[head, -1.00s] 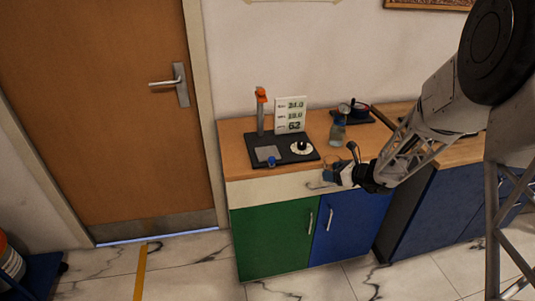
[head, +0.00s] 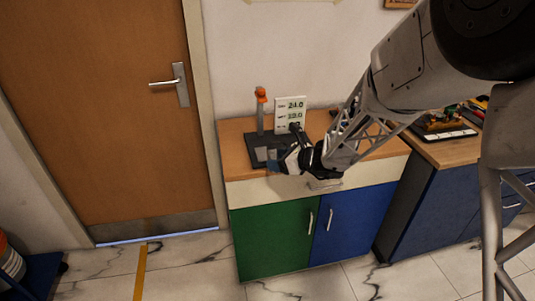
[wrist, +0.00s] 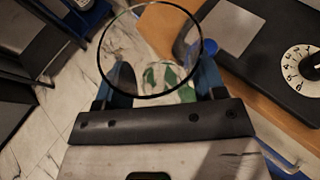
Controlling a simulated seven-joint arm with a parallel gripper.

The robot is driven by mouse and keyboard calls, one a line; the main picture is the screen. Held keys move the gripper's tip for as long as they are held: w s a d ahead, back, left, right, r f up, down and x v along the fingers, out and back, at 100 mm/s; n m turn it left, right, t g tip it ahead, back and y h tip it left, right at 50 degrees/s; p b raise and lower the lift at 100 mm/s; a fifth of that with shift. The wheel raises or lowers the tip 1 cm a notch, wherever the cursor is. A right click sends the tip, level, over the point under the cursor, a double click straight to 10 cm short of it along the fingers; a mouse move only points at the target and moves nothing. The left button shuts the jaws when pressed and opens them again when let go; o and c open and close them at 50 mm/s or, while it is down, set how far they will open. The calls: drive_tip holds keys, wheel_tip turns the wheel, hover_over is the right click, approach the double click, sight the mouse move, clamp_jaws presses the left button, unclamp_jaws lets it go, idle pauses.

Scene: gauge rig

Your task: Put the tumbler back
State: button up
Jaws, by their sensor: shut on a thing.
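My gripper (head: 278,161) is shut on a clear glass tumbler (head: 272,154) near the front edge of the counter, by the black rig base (head: 254,141). In the wrist view the tumbler's round dark rim (wrist: 104,45) faces the camera, and the gripper's blue fingers (wrist: 162,82) stand on either side of it. A blue knob (wrist: 232,47) and a grey plate (wrist: 200,25) on the rig lie just right of the rim there. Whether the tumbler touches the rig or counter cannot be told.
A white dial (wrist: 302,66) sits on the rig. A number board (head: 290,110) and an orange-topped post (head: 261,110) rise at its back. My arm hides the counter right of the rig. A tray with several items (head: 440,125) is further right.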

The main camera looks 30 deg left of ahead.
drive_tip(key=shift+a, duration=0.1)
idle(0.3)
drive_tip(key=w+a, duration=0.3)
drive_tip(key=w, duration=0.1)
drive_tip(key=w+a+f, duration=0.1)
drive_tip(key=w+a, duration=0.2)
drive_tip(key=a, duration=0.1)
drive_tip(key=w+a, duration=0.3)
drive_tip(key=w, duration=0.1)
drive_tip(key=shift+w+a+f, duration=0.2)
drive_tip(key=shift+w+a, duration=0.15)
drive_tip(key=shift+a, duration=0.05)
drive_tip(key=shift+f, duration=1.75)
drive_tip(key=shift+f, duration=0.2)
drive_tip(key=o, duration=1)
drive_tip(key=shift+r, duration=0.1)
